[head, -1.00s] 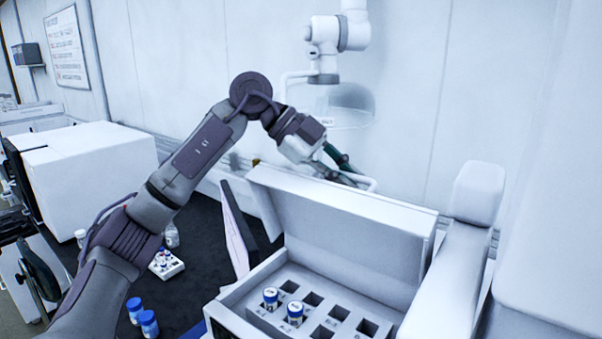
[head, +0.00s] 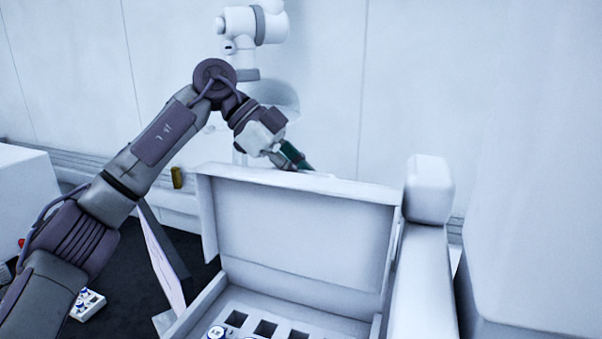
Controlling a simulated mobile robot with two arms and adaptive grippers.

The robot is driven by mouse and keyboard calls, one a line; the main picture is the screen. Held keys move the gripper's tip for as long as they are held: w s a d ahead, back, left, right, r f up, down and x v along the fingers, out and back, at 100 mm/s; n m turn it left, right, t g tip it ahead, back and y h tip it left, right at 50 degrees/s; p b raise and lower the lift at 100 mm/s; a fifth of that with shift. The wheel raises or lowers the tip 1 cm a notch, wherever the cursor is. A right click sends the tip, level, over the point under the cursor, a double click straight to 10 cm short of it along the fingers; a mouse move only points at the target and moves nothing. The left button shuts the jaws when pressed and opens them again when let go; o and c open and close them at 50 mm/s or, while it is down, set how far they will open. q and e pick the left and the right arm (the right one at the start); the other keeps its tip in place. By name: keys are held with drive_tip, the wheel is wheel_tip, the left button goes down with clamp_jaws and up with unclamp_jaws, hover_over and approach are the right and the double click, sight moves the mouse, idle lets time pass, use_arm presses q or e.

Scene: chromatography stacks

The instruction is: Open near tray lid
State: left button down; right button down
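The near tray (head: 200,304) is a white box with a grid of square wells at the bottom of the head view. Its white lid (head: 300,230) stands raised at the back of the box, close to upright. A blue-and-white capped vial (head: 217,332) sits in one well, cut by the lower edge. My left arm reaches in from the left, and my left gripper (head: 300,160) is behind the lid's top edge. The lid hides much of its fingers, so I cannot tell whether they are open or touching the lid. My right gripper is not in view.
A thin dark-edged panel (head: 165,255) stands beside the tray's left side. A small white rack (head: 87,304) lies on the dark surface at left. A white machine with a clear hood (head: 275,95) stands behind the lid. A large white block (head: 25,190) is at far left.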

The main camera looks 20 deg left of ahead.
use_arm(q)
drive_tip(key=c, duration=1.4)
unclamp_jaws()
drive_tip(key=shift+c, duration=0.2)
drive_tip(key=v, duration=1.2)
